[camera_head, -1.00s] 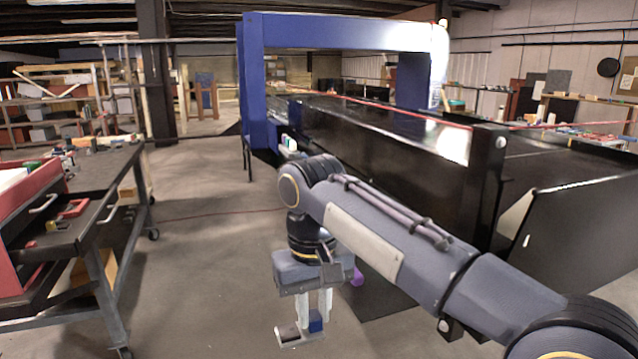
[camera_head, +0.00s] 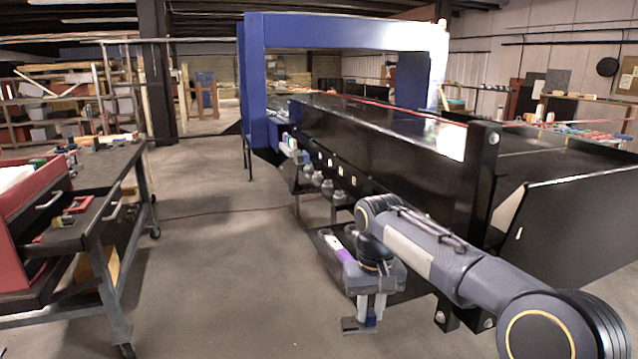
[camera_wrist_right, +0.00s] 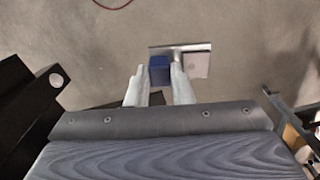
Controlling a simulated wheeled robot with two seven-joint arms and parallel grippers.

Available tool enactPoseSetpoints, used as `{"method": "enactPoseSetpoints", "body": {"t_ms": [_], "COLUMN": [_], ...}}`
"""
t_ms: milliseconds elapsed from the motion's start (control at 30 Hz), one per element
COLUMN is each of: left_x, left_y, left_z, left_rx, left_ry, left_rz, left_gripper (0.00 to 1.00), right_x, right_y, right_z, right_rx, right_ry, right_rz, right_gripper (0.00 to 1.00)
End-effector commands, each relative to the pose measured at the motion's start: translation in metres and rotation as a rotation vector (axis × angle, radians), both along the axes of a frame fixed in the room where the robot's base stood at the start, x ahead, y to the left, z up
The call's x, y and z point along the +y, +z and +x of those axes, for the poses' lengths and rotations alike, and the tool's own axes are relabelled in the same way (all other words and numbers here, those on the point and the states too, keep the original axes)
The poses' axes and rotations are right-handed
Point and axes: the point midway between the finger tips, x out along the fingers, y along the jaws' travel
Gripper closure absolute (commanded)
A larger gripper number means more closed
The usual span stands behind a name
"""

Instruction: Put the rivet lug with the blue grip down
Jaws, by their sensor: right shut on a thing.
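The rivet lug is a flat grey metal plate (camera_head: 353,326) with a blue grip (camera_head: 371,318) on it. My right gripper (camera_head: 370,311) is shut on the blue grip and holds the lug in the air, in front of the conveyor's side and above the floor. In the right wrist view the blue grip (camera_wrist_right: 160,70) sits between the two pale fingers (camera_wrist_right: 160,84), with the metal plate (camera_wrist_right: 196,64) reaching out to the right beyond them. My left gripper is not in view.
The black conveyor (camera_head: 390,140) with its blue arch (camera_head: 252,90) fills the right and back. A low shelf (camera_head: 318,235) on its side holds a white and purple item (camera_head: 338,248). A tool cart (camera_head: 95,215) stands at the left; open floor (camera_head: 220,270) lies between.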

Motion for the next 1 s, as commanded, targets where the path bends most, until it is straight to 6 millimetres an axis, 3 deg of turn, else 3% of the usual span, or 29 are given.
{"method": "enactPoseSetpoints", "body": {"t_ms": [100, 200, 333, 467, 667, 800, 1000], "left_x": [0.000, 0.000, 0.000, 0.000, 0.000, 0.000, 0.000], "left_y": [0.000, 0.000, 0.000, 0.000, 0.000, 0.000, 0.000], "left_z": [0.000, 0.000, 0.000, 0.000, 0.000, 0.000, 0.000], "left_rx": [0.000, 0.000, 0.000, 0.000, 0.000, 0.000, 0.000], "left_ry": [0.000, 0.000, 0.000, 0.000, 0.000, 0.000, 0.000], "left_rz": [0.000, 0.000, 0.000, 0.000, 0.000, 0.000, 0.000], "left_gripper": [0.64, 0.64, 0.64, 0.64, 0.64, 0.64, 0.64], "right_x": [-0.045, -0.071, -0.093, -0.100, -0.101, -0.101, -0.100], "right_y": [-0.035, -0.055, -0.071, -0.086, -0.138, -0.180, -0.217], "right_z": [0.022, 0.032, 0.039, 0.036, 0.003, -0.034, -0.083], "right_rx": [0.006, 0.004, 0.001, 0.002, 0.000, -0.003, -0.001], "right_ry": [-0.069, -0.106, -0.132, -0.140, -0.137, -0.136, -0.138], "right_rz": [-0.003, -0.005, -0.008, -0.015, -0.037, -0.038, -0.020], "right_gripper": [1.00, 1.00, 1.00, 1.00, 1.00, 1.00, 1.00]}}
